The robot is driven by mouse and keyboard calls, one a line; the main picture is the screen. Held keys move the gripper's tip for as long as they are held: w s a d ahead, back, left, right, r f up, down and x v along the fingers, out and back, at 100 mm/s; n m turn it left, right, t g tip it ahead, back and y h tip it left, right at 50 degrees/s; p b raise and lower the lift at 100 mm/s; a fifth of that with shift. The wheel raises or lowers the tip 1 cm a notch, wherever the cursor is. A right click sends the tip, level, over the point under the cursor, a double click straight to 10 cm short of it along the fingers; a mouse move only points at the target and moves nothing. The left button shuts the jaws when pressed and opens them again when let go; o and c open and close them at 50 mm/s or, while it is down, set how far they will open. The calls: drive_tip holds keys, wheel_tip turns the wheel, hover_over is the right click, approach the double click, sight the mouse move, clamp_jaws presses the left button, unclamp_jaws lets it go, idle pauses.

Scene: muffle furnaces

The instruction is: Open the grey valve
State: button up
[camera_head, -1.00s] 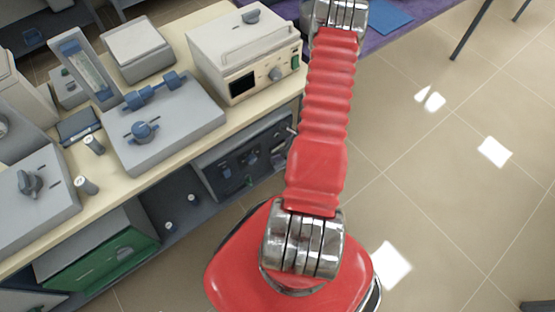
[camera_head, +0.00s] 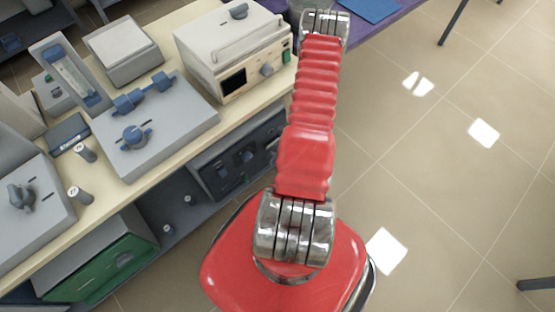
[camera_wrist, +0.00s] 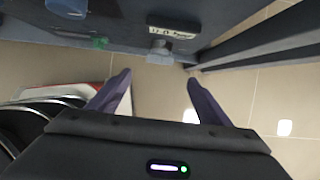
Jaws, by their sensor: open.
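A dark grey knob-like valve (camera_head: 22,196) sits on a light grey box (camera_head: 42,222) at the left of the bench in the head view. A similar blue knob (camera_head: 136,137) is on another grey box (camera_head: 185,122) further right. In the wrist view a small pale grey knob (camera_wrist: 160,52) projects below a white label (camera_wrist: 171,31); I cannot tell whether it is the valve. My gripper (camera_wrist: 158,78) is open and empty in the wrist view, with the pale knob beyond and above its fingertips. The head view does not show my fingers.
A green-fronted unit (camera_head: 105,270) is below. A purple-topped table (camera_head: 390,22) stands at the back. The tiled floor (camera_head: 440,200) at right is mostly clear.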

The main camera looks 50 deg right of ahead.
drive_tip(key=x, duration=1.2)
drive_tip(key=shift+w, duration=0.15)
drive_tip(key=c, duration=1)
